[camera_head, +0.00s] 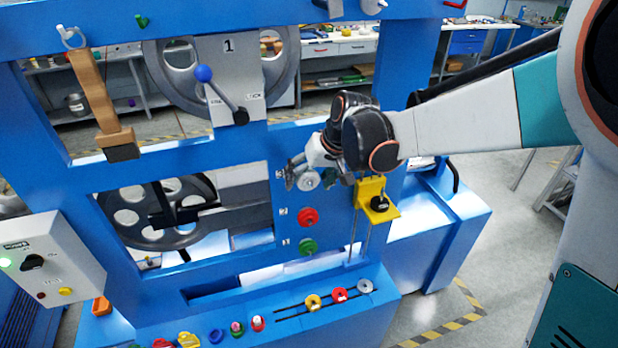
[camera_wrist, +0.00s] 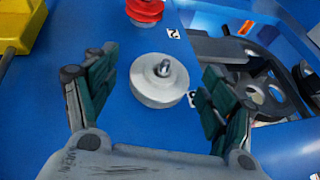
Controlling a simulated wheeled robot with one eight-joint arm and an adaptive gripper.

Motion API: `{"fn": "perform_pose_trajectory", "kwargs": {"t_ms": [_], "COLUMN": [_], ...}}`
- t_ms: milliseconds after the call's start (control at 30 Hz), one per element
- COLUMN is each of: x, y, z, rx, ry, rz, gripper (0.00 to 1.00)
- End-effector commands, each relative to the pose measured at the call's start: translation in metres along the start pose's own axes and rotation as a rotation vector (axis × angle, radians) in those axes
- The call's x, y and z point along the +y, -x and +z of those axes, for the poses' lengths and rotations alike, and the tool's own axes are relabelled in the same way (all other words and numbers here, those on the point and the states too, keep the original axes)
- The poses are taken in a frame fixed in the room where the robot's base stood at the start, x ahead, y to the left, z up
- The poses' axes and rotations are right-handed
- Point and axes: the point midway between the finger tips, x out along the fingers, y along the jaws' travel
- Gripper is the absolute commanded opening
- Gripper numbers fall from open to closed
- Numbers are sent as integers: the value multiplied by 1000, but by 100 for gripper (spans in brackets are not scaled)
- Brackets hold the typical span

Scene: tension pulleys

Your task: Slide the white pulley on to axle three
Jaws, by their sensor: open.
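The white pulley (camera_wrist: 158,92) sits around an axle on the blue panel, with the axle tip showing through its centre; it also shows in the head view (camera_head: 309,181). A partly hidden number label (camera_wrist: 192,98) is beside it, on the row above the red pulley's number 2. I cannot tell whether it touches the panel. My gripper (camera_wrist: 160,66) is open, one finger either side of the pulley with gaps on both sides. In the head view my gripper (camera_head: 300,176) is at the panel's upper axle.
A red pulley (camera_head: 307,217) and a green pulley (camera_head: 307,247) are on the axles below. A yellow bracket (camera_head: 372,197) on rods stands close to the right. Yellow, red and grey-white pulleys (camera_head: 365,286) lie along the slotted ledge. Large wheels (camera_head: 152,218) are left of the panel.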

Motion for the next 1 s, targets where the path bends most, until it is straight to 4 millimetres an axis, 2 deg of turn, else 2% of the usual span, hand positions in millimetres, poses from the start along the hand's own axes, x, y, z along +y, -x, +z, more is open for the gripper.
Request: {"fn": "perform_pose_trajectory", "kwargs": {"t_ms": [433,1000], "x": [0,0], "y": [4,41], "z": [-1,-17], "rx": [0,0], "ry": [0,-1], "rz": [0,0], "gripper": [81,81]}}
